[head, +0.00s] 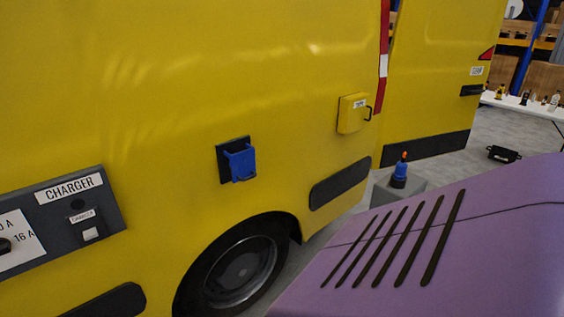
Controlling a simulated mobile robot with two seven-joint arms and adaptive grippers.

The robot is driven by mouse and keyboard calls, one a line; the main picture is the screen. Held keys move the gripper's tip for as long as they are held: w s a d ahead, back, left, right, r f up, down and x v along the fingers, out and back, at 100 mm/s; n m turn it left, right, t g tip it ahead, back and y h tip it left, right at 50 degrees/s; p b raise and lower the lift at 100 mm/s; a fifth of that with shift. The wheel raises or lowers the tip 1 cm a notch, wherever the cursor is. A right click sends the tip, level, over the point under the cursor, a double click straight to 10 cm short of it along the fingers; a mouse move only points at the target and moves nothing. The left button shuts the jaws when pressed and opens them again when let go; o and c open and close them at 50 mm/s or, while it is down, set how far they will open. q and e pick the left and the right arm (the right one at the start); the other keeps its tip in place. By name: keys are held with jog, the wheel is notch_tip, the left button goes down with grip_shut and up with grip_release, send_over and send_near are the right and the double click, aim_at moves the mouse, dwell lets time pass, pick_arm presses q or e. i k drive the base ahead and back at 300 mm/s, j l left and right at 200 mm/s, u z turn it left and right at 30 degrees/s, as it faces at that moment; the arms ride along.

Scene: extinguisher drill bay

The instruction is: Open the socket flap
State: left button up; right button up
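A blue socket with a blue cover (240,163) sits on a black square plate (223,160) on the side of the yellow van (290,80), above the wheel. The cover's exact angle is too small to tell. A yellow box-shaped flap (351,114) with a small white label and a black handle (369,113) is on the van further right. It looks shut against the panel. Neither of my grippers is in the head view.
A grey charger panel (70,205) is at the left. A purple ribbed body (470,250) fills the lower right. A blue and orange plug-like object (400,172) stands on a grey block (413,188). A black case (503,154) lies on the floor by a white table (530,106).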

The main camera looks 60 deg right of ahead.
aim_at(242, 163)
jog(key=z, duration=1.55)
